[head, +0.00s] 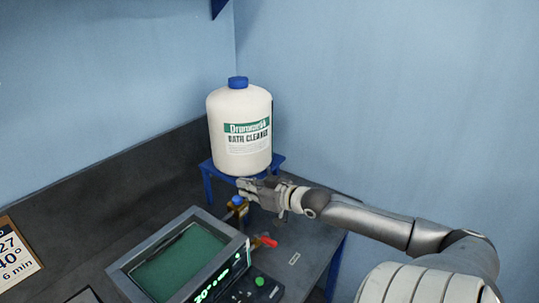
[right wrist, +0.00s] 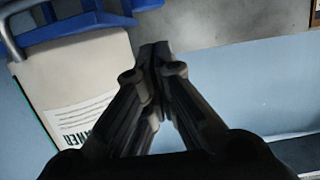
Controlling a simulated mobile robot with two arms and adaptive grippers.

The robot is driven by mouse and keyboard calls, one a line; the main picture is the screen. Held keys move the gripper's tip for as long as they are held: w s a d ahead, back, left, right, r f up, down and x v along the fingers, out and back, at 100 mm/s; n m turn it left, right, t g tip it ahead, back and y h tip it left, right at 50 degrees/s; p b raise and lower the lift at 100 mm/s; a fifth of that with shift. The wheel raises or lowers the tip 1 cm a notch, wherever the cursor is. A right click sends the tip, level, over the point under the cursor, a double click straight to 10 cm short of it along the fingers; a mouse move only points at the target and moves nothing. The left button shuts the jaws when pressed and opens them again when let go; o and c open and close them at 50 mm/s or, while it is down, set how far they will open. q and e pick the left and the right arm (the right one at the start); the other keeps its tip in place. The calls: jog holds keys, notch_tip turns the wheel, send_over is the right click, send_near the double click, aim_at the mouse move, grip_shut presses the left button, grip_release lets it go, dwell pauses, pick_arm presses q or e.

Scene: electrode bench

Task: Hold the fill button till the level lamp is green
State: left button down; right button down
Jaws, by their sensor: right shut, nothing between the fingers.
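A round green piece (head: 261,281) shows on the dark panel beside the bath; I cannot tell whether it is the level lamp or a button. The fill button cannot be made out for certain. A small blue-topped fitting (head: 237,202) sits just below my right gripper (head: 243,184), whose fingers partly overlap it in the head view. I cannot tell whether they touch. The right gripper is shut and empty, in front of the blue stand; its closed fingers also fill the middle of the right wrist view (right wrist: 155,50). My left gripper is not in view.
A white jug of bath cleaner (head: 240,110) with a blue cap stands on a blue stand (head: 207,170) behind the gripper. The bath (head: 180,262) with green liquid is in front. A red lever (head: 267,242) lies to its right. A printed card (head: 15,255) is far left.

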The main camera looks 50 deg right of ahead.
jog(key=v, duration=0.7)
jog(key=shift+s+r, duration=0.3)
jog(key=shift+s, duration=0.05)
dwell(1.3)
